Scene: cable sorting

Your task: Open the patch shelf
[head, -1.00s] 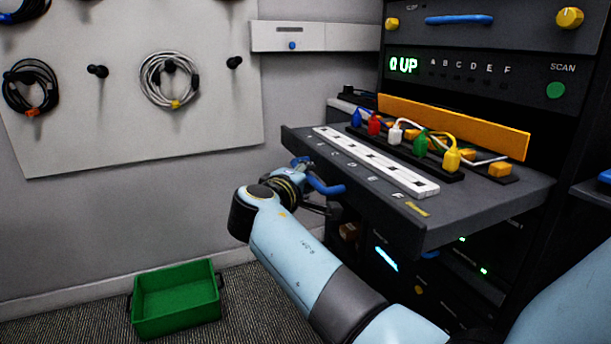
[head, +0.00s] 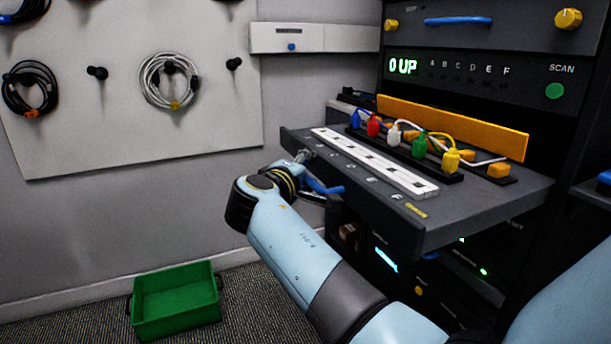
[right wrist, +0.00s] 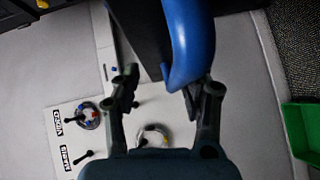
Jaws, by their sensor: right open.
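The patch shelf (head: 372,205) is a dark grey drawer standing out from the rack, with a white strip of ports (head: 372,162) and several coloured plugs on top. Its blue handle (head: 325,188) is on the front edge and also shows in the right wrist view (right wrist: 188,45). My right gripper (head: 307,172) is at the shelf's front, beside the handle. In the right wrist view my right gripper (right wrist: 160,90) has its fingers spread, with the handle's end near the right finger. Whether they touch, I cannot tell. My left gripper is not in view.
A green bin (head: 176,300) is on the floor at the left. A pegboard (head: 130,90) with hanging cables is on the wall. An orange bar (head: 452,126) stands behind the plugs.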

